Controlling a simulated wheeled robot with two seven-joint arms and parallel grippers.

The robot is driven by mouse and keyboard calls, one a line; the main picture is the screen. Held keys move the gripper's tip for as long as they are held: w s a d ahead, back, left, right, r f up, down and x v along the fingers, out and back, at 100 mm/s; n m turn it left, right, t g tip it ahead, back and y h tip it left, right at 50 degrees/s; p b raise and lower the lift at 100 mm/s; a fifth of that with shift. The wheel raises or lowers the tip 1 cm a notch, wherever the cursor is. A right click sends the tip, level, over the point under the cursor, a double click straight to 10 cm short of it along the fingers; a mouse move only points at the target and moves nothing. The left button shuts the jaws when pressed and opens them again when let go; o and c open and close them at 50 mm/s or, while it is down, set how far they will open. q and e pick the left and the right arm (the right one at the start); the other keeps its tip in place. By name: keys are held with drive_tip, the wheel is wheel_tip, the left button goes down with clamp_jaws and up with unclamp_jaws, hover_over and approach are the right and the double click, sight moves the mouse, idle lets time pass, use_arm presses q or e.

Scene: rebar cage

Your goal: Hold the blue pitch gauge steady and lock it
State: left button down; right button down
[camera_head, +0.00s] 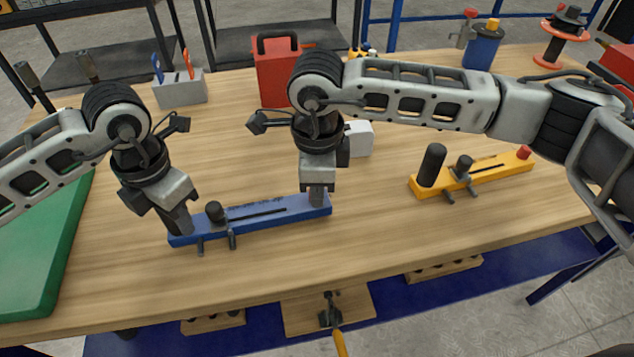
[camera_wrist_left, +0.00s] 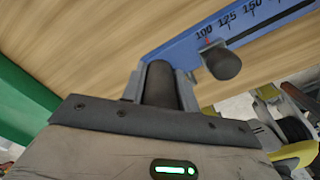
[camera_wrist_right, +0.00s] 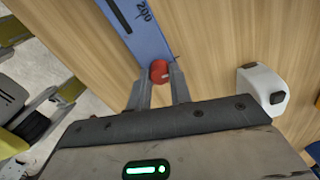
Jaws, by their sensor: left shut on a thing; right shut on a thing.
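The blue pitch gauge (camera_head: 275,213) lies on the wooden table, with a dark slider knob (camera_head: 214,211) and two pins at its front edge. My left gripper (camera_head: 181,222) is shut on the dark upright handle (camera_wrist_left: 160,84) at the gauge's left end; the head view hides most of this handle. In the left wrist view the slider knob (camera_wrist_left: 222,62) stands near the 100 mark, beside a small red mark. My right gripper (camera_head: 318,196) is at the gauge's right end, its fingers on either side of the red lock knob (camera_wrist_right: 159,71), close to the 200 mark.
A yellow gauge (camera_head: 490,172) with a similar handle and red knob lies to the right. A white block (camera_head: 359,138), red canister (camera_head: 277,72), grey tool holder (camera_head: 181,91) and blue can (camera_head: 483,46) stand farther back. A green board (camera_head: 40,262) lies left. Table in front is clear.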

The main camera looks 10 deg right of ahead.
drive_tip(key=shift+n, duration=0.4)
drive_tip(key=c, duration=1.3)
unclamp_jaws()
drive_tip(key=shift+o, duration=0.2)
wheel_tip(320, 180, up, 12)
drive_tip(key=shift+s, duration=0.2)
use_arm(q)
drive_tip(key=c, duration=1)
unclamp_jaws()
